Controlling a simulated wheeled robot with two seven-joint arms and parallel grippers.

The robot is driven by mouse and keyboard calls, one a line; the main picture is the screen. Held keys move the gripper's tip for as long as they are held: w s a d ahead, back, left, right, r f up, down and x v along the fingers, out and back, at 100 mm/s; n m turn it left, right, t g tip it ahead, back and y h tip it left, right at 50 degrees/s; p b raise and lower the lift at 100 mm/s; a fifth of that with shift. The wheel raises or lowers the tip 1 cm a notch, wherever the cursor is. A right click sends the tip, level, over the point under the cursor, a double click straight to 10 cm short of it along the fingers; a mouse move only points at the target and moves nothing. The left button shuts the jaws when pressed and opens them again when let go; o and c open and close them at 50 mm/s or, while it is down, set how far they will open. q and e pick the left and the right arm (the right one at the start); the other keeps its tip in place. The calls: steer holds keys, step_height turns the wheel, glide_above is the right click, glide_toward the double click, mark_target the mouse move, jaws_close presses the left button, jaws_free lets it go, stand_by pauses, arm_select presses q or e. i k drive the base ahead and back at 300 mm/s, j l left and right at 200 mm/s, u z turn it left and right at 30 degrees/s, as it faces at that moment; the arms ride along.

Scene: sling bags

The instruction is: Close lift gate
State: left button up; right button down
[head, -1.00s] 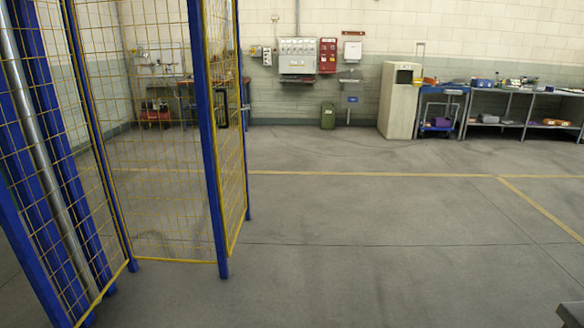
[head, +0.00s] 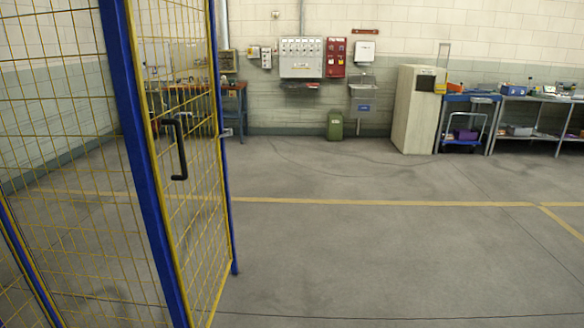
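The lift gate (head: 195,205) is a yellow wire-mesh panel in a yellow frame, seen at a steep angle at the left of the head view. A black handle (head: 178,150) sits on its near side at mid height. A blue post (head: 148,190) stands along the gate's near edge, and another blue post (head: 227,190) shows at its far edge. Yellow mesh cage panels (head: 70,150) continue to the left. I cannot tell whether the gate is latched. Neither of my grippers is in view.
The grey concrete floor (head: 380,255) to the right of the gate is clear, with a yellow line across it. Along the back wall are a green bin (head: 335,126), a beige cabinet (head: 415,110), a blue cart (head: 463,135) and a workbench (head: 535,98).

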mark_target(184, 174)
steer(key=i, duration=2.05)
steer(key=l+z, duration=0.05)
steer(key=l, duration=0.05)
